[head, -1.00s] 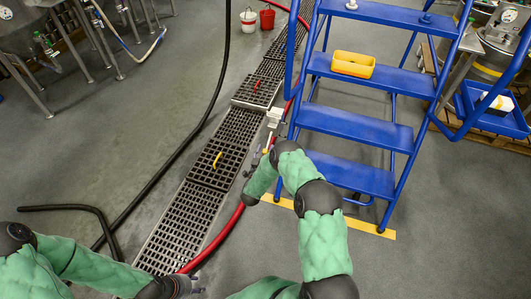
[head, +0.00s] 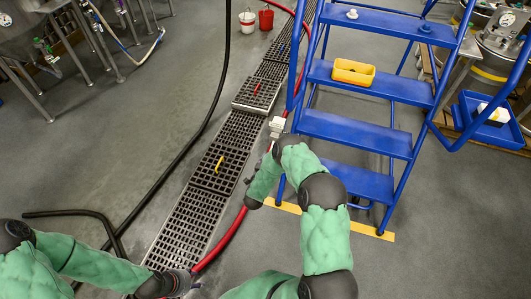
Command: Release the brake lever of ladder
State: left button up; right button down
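The blue ladder (head: 358,132) stands right of centre with its steps facing me. My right arm reaches to its lower left side and bends there. That arm covers the ladder's lower left corner, and I cannot make out the brake lever. My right gripper is mostly hidden behind its own arm; only small dark parts show beside the green link, so its fingers cannot be read. My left gripper (head: 188,284) is low at the bottom edge, over the floor drain and away from the ladder. Its fingers are too small and dark to read.
A yellow bin (head: 353,72) sits on a ladder step. A drain grating (head: 212,170), a red hose (head: 229,234) and a black hose (head: 180,148) run along the floor left of the ladder. A yellow floor strip (head: 374,232) lies at its foot. Open floor lies at lower right.

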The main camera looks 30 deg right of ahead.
notch_tip(320, 180, up, 6)
jog(key=g+y+p, duration=0.2)
jog(key=p, duration=0.3)
jog(key=g+y+p, duration=0.2)
jog(key=y+p, duration=0.1)
jog(key=p, duration=0.2)
jog(key=shift+s+a+r+g, duration=0.1)
jog(key=shift+a+r+g, duration=0.1)
jog(key=shift+g, duration=0.2)
jog(key=shift+w+d+r+p, duration=0.25)
jog(key=shift+r+p, duration=0.1)
jog(key=shift+p, duration=0.1)
jog(key=shift+w+d+r, duration=0.1)
jog(key=shift+d+r, duration=0.05)
jog(key=shift+r, duration=0.3)
jog(key=shift+w+d+r, duration=0.15)
jog(key=shift+r, duration=0.1)
jog(key=shift+d+r, duration=0.1)
jog(key=c, duration=1)
grip_release()
jog(key=shift+c, duration=0.2)
jog(key=shift+o, duration=0.5)
jog(key=shift+a, duration=0.2)
